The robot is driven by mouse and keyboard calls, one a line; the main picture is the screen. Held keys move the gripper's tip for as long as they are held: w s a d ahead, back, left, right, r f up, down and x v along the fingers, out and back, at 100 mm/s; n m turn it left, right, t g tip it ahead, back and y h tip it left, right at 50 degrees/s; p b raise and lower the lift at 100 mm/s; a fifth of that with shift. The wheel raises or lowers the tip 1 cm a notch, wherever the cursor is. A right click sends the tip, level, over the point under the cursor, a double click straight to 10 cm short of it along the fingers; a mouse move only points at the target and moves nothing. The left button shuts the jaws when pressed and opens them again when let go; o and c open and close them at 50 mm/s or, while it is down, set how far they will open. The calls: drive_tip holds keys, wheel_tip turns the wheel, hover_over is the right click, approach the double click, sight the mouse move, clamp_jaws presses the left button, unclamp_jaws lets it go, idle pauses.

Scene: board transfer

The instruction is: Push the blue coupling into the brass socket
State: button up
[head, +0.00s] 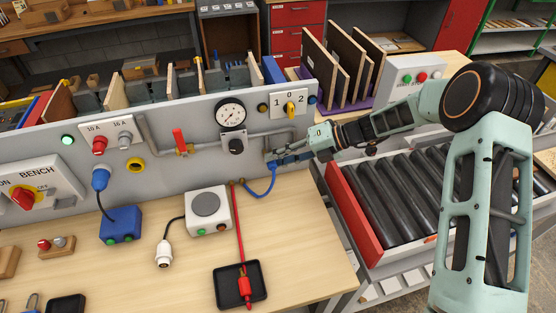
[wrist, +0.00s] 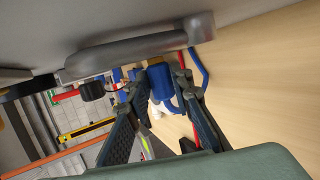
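The blue coupling (wrist: 160,84) sits between the two fingers of my gripper (wrist: 162,92) in the wrist view, and the fingers appear closed on its sides. In the head view my gripper (head: 282,159) is close to the grey panel, below the pipe's right end. A blue hose (head: 262,190) hangs from it in a loop and runs to the panel's foot. A small brass-coloured part (wrist: 155,62) shows just beyond the coupling, beside the grey pipe (wrist: 140,48); it looks like the socket. Whether coupling and brass part touch, I cannot tell.
The panel carries a gauge (head: 231,114), a red-handled valve (head: 180,142) and a switch (head: 290,105). A white device (head: 208,209), a blue box (head: 121,224) and a black tray (head: 240,286) stand on the bench. A roller conveyor (head: 390,200) lies to the right.

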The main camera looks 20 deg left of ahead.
drive_tip(key=o, duration=0.4)
drive_tip(key=shift+o, duration=0.2)
drive_tip(key=v, duration=1.2)
